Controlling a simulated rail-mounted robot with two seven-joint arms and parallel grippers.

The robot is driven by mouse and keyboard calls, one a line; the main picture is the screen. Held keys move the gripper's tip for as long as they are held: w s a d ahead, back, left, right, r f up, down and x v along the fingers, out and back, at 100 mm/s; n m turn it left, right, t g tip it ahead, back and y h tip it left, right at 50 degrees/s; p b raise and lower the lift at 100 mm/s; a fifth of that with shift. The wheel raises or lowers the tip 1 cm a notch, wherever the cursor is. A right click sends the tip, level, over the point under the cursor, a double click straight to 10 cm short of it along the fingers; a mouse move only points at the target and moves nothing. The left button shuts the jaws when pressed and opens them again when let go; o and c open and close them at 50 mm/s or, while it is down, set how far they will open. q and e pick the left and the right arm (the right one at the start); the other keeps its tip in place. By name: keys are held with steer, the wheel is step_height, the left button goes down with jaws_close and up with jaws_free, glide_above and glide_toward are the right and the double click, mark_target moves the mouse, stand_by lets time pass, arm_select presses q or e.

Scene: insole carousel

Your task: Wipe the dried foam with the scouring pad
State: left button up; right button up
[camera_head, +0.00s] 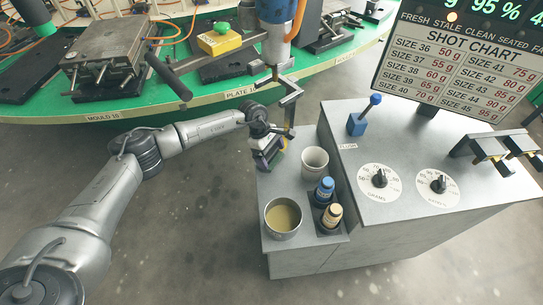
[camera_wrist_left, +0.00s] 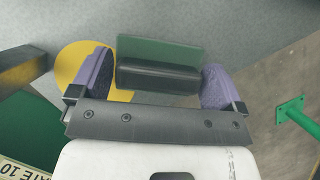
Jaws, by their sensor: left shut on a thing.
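My left gripper (camera_head: 268,158) hangs below the end of my arm, by the left edge of the grey console and under the blue dispensing head. In the left wrist view its two purple fingers (camera_wrist_left: 158,86) are shut on the scouring pad (camera_wrist_left: 160,48), a green slab with a dark rounded grip. A yellow round patch (camera_wrist_left: 68,62) lies behind the left finger and is partly hidden; I cannot tell for certain whether it is the dried foam. My right gripper does not show.
The grey console's lower shelf (camera_head: 299,249) holds a white cup (camera_head: 314,161), a metal pot of yellowish liquid (camera_head: 283,217) and blue-capped and tan-capped bottles (camera_head: 325,188). A blue lever (camera_head: 365,113) stands above. The green carousel (camera_head: 205,101) with moulds curves behind.

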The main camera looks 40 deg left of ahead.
arm_select(q)
steer(key=shift+s+a+f, duration=0.1)
steer(key=shift+a+f, duration=0.1)
steer(key=shift+f, duration=0.1)
steer(key=shift+d+r+p, duration=0.1)
steer(key=shift+r+p, duration=1.6)
steer(key=shift+r, duration=1.05)
steer(key=shift+r+p, duration=0.3)
steer(key=shift+r, duration=0.2)
steer(key=shift+r, duration=0.15)
steer(key=shift+r+p, duration=0.95)
steer(key=shift+r, duration=0.45)
steer(key=shift+d, duration=0.1)
